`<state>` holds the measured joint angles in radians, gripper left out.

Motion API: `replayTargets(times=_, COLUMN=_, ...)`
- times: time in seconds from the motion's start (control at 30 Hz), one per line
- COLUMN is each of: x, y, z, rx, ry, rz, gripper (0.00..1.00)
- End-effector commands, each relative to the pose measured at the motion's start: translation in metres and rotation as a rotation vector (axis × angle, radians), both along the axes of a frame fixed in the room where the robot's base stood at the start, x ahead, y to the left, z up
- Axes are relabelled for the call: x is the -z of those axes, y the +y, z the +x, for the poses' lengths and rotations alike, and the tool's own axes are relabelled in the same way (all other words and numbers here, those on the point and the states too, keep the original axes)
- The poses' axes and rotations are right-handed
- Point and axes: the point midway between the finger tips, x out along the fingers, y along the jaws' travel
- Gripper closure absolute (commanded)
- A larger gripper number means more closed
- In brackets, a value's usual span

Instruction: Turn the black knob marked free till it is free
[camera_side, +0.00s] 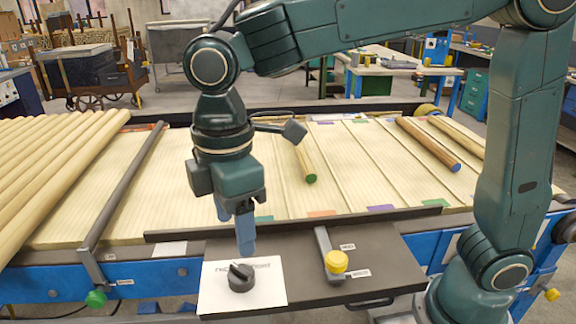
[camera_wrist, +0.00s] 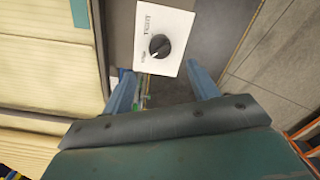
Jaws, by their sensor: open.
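The black knob (camera_side: 241,279) sits on a white plate (camera_side: 213,297) at the front of a dark shelf. In the wrist view the knob (camera_wrist: 160,46) has a pale pointer line toward the lower left of the plate (camera_wrist: 177,22). Lettering shows on the plate, too small to read surely. My gripper (camera_side: 233,228) is open, its blue fingers pointing down above and behind the knob, apart from it. In the wrist view the fingers (camera_wrist: 160,67) are spread and empty, with the knob ahead between their lines.
A yellow-knobbed lever (camera_side: 336,262) stands right of the plate on the shelf. A grey bar with a green knob (camera_side: 96,299) is at left. Behind lies a pale slatted bed (camera_side: 350,165) with loose rods, one green-ended rod (camera_side: 306,166) near my wrist. A dark rail edges the bed.

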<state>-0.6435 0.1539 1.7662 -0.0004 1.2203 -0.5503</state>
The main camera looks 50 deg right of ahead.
Motion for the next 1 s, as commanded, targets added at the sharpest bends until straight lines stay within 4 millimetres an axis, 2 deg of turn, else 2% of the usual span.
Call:
replayTargets(times=0.1, x=-0.019, y=0.0, z=0.0, rx=0.0, ry=-0.003, rz=0.003, gripper=0.41)
replayTargets(times=0.33, x=-0.04, y=0.0, z=0.0, rx=-0.001, ry=-0.002, rz=0.001, gripper=0.41)
replayTargets(times=0.83, x=-0.045, y=-0.001, z=0.0, rx=0.003, ry=-0.002, rz=0.001, gripper=0.41)
replayTargets(times=1.0, x=-0.048, y=-0.013, z=-0.001, rx=0.046, ry=-0.017, rz=0.013, gripper=0.41)
